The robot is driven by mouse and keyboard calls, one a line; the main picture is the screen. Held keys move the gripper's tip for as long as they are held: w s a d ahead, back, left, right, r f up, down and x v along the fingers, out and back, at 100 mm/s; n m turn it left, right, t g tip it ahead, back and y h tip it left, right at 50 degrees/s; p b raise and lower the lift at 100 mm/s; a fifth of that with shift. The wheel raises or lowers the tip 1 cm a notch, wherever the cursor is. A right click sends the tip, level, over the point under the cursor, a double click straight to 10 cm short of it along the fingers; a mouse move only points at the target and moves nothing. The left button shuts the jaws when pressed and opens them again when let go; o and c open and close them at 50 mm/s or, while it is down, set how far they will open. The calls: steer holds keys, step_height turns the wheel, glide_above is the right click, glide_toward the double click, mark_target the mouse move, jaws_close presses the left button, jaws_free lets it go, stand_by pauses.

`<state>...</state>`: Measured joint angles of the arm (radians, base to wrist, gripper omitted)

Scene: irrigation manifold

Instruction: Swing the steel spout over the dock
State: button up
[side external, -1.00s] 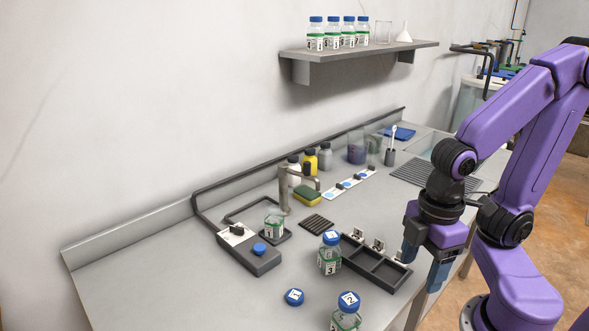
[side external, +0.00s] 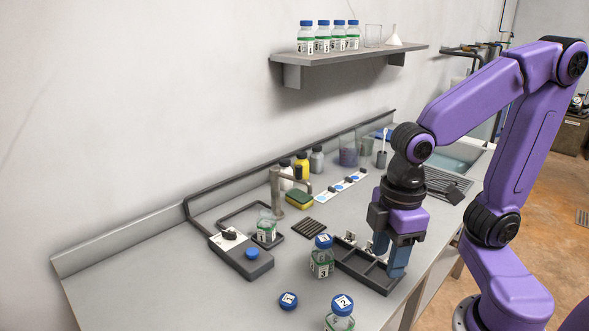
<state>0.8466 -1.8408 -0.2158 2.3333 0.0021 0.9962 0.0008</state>
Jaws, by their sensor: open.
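The steel spout (side external: 291,183) is a post with a short horizontal arm on top, standing at the back middle of the bench. Its arm points right, toward the sponge. The dock is probably the dark square pad (side external: 270,239) left of the post, with an open bottle labelled 1 (side external: 267,230) standing on it, beside a grey control box (side external: 241,256) with a blue button. My gripper (side external: 393,262) points down over the right end of the dark tray, well to the right of the spout and apart from it. It is open, with nothing seen between its fingers.
Bottles 3 (side external: 322,258) and 2 (side external: 341,312), both capped, stand at the front, with a loose blue cap (side external: 288,301) nearby. The dark compartment tray (side external: 358,263) lies below my gripper. The front-left bench is clear.

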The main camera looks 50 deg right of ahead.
steer(key=w+a+r+m, duration=0.2)
steer(key=w+r, duration=0.1)
steer(key=w, duration=0.4)
steer(key=w+a+r+m, duration=0.1)
steer(key=w+r+m, duration=0.15)
steer(key=w, duration=0.45)
step_height(320, 180, up, 8)
steer(key=m, duration=0.9)
glide_above(298, 166)
step_height(298, 166, down, 18)
steer(key=shift+d+r, duration=0.1)
steer(key=shift+r, duration=0.1)
jaws_close()
